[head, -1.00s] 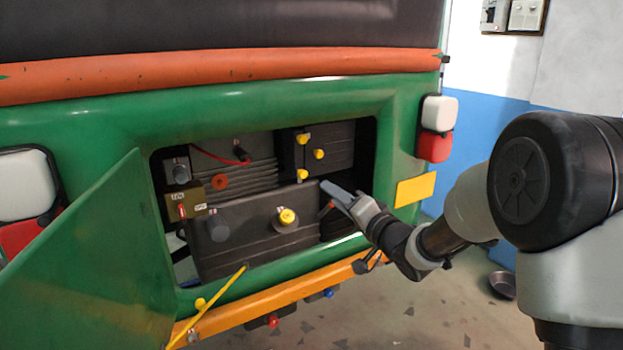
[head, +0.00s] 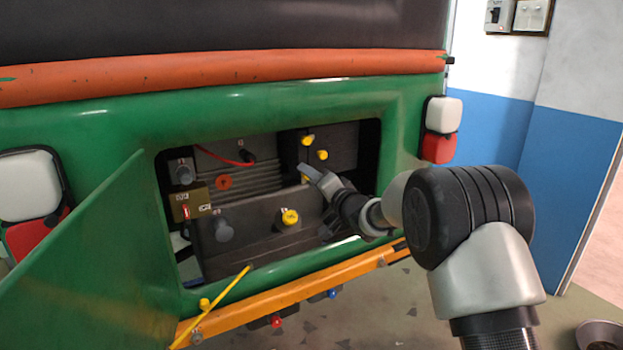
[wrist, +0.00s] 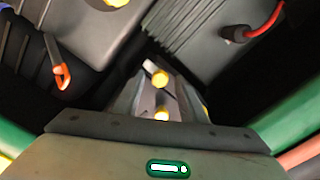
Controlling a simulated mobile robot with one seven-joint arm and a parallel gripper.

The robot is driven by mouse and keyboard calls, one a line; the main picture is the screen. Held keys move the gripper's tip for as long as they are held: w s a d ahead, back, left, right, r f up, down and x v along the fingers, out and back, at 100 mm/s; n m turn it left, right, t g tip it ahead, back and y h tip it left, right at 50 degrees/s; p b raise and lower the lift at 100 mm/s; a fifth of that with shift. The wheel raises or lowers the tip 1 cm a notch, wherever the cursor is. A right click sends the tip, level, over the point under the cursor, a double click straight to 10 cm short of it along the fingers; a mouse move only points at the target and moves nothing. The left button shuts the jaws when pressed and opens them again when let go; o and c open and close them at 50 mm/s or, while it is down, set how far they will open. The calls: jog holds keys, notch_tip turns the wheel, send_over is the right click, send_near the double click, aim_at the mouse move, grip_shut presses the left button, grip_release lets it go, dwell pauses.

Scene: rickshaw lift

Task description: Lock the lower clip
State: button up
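A dark grey unit (head: 343,143) at the upper right of the open compartment carries yellow clips. One upper yellow clip (head: 307,140) and another to its right (head: 322,155) are in plain view. The lower yellow clip (head: 305,179) is at the unit's lower left, partly hidden by my gripper (head: 308,169). My gripper's tip is right at the lower clip; I cannot tell whether they touch. In the wrist view, a yellow clip (wrist: 160,78) shows straight ahead of the gripper, with another yellow piece nearer its body. The finger gap is unclear.
A large grey battery (head: 260,240) with a yellow knob lies below. A red cable (head: 228,158) runs at the upper left. The green door (head: 90,265) hangs open at left. The green compartment rim surrounds my arm's reach. An orange-tipped lead (wrist: 62,75) hangs near the gripper.

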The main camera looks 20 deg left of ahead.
grip_shut()
jog(key=shift+f+n+b, duration=0.1)
jog(key=shift+n+b, duration=0.2)
jog(key=n+b, duration=1.1)
jog(key=n, duration=0.6)
jog(key=shift+s+a, duration=0.1)
jog(key=shift+s, duration=0.05)
jog(key=shift+n, duration=0.3)
dwell(0.3)
